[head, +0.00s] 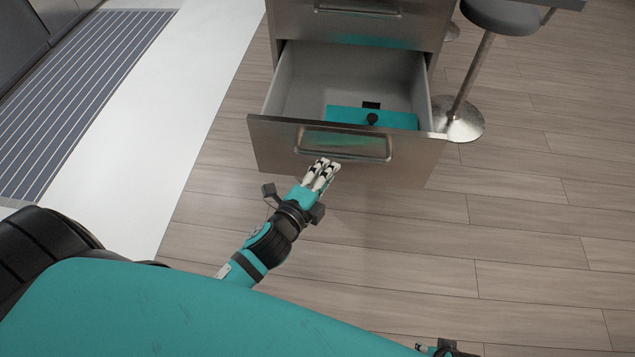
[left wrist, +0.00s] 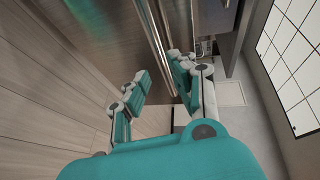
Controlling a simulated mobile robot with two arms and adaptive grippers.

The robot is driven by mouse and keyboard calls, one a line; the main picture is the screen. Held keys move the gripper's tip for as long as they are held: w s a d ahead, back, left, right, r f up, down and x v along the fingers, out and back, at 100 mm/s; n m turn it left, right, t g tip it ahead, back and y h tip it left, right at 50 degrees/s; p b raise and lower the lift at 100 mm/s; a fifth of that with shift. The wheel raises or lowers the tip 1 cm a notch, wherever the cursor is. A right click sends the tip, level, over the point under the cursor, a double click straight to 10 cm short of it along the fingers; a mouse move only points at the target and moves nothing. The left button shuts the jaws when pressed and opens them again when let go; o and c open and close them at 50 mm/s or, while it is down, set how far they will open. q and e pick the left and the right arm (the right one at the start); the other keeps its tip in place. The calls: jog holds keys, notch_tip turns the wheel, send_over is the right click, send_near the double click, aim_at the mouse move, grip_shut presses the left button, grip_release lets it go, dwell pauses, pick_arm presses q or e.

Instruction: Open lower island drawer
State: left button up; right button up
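The lower island drawer (head: 270,133) stands pulled well out of the cabinet in the head view, its grey inside visible. Its front is brushed metal with a bar handle (head: 343,155). My left gripper (head: 328,165) is at the lower left part of this handle. In the left wrist view the fingers of my left gripper (left wrist: 160,80) are apart, with the metal handle bar (left wrist: 158,42) running down between or just beyond them; contact is unclear. Only a bit of my right gripper (head: 445,349) shows at the bottom edge of the head view.
A teal box-like item (head: 400,119) with a dark knob lies in the drawer. The upper drawer (head: 350,22) is shut. A stool (head: 462,118) with a round base stands right of the island. A striped runner (head: 75,95) lies at the left. The wood floor (head: 520,220) at right is clear.

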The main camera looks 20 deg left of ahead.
pick_arm(q)
jog(key=shift+v, duration=2.15)
jog(key=s+a+f+n+g+y, duration=0.1)
jog(key=s+a+f+n+g, duration=0.25)
jog(key=f, duration=0.55)
jog(key=s+a+f+n+g+y, duration=0.1)
jog(key=s+f+n+g+y, duration=0.2)
jog(key=f+n, duration=0.45)
jog(key=s+d+f+n+g+h, duration=0.2)
jog(key=s+f+n+g, duration=0.4)
jog(key=s+f, duration=0.4)
jog(key=s+a+f+g+p, duration=0.1)
jog(key=s+f+p, duration=0.1)
jog(key=s+p, duration=0.6)
jog(key=s+a+f+g+p, duration=0.1)
jog(key=s+a+p, duration=0.1)
jog(key=s+p, duration=0.7)
jog(key=shift+s+a+f+m, duration=0.25)
jog(key=shift+s+f+m, duration=0.15)
jog(key=shift+s, duration=0.5)
pick_arm(e)
jog(key=s+d+f, duration=0.1)
jog(key=s, duration=0.8)
jog(key=s+d+f+g, duration=0.1)
jog(key=s+d+f, duration=0.1)
jog(key=s, duration=0.7)
jog(key=shift+s+f+g, duration=0.15)
jog(key=shift+f+g, duration=0.1)
jog(key=shift+g, duration=0.05)
